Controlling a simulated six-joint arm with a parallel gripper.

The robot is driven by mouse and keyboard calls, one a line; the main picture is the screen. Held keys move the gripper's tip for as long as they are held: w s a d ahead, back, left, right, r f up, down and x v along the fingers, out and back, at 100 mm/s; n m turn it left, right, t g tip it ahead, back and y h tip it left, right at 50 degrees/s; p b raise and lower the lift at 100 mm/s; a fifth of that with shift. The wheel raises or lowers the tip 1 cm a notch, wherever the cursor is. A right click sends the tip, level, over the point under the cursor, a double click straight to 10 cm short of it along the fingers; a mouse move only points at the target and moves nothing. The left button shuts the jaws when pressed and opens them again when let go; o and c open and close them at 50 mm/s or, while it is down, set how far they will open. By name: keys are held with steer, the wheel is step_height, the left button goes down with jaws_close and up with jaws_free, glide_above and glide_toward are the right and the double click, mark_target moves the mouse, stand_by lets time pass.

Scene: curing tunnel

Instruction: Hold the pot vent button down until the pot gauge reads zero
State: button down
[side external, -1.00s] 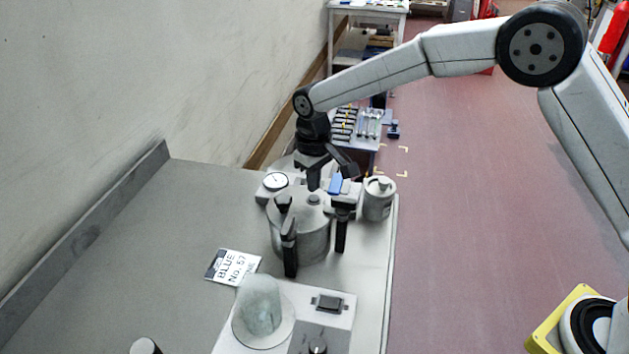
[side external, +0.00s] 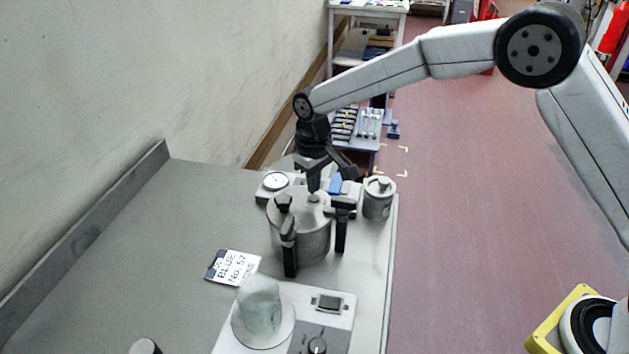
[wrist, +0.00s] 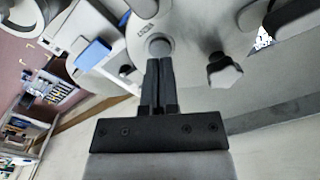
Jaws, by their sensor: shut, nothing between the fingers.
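The grey metal pot (side external: 292,242) stands upright at the far end of the bench. The round vent button (wrist: 159,46) is on its lid beside a small label; it also shows in the side view (side external: 314,198). My gripper (wrist: 160,64) is shut and empty, pointing down with its fingertips at the button. They look in contact or nearly so; how far the button is pressed cannot be told. The white-faced dial gauge (side external: 275,181) is behind the pot to the left. Its needle is too small to read.
Black clamps (side external: 289,248) stand up around the pot. A blue part (side external: 336,184) and a grey canister (side external: 378,199) are right of it. Nearer are a cloudy glass vessel (side external: 260,305) on a round plate and a card (side external: 232,266). The bench's left side is mostly clear.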

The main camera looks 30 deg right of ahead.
mark_target(315, 197)
steer(key=shift+f, duration=1.1)
stand_by(1.9)
steer(key=shift+r, duration=2.55)
steer(key=shift+d, duration=0.1)
steer(key=shift+s+d+r, duration=0.1)
steer(key=shift+s+d, duration=0.25)
steer(key=shift+d, duration=0.1)
steer(key=s+d+f+m+t, duration=0.1)
steer(key=s+d, duration=0.6)
steer(key=s, duration=0.4)
steer(key=s+d+f+m+t, duration=0.1)
steer(key=s+d+m, duration=0.1)
steer(key=s+d, duration=0.6)
steer(key=s, duration=0.3)
steer(key=shift+s+d+t, duration=0.15)
steer(key=shift+s+t, duration=0.15)
steer(key=shift+s, duration=0.05)
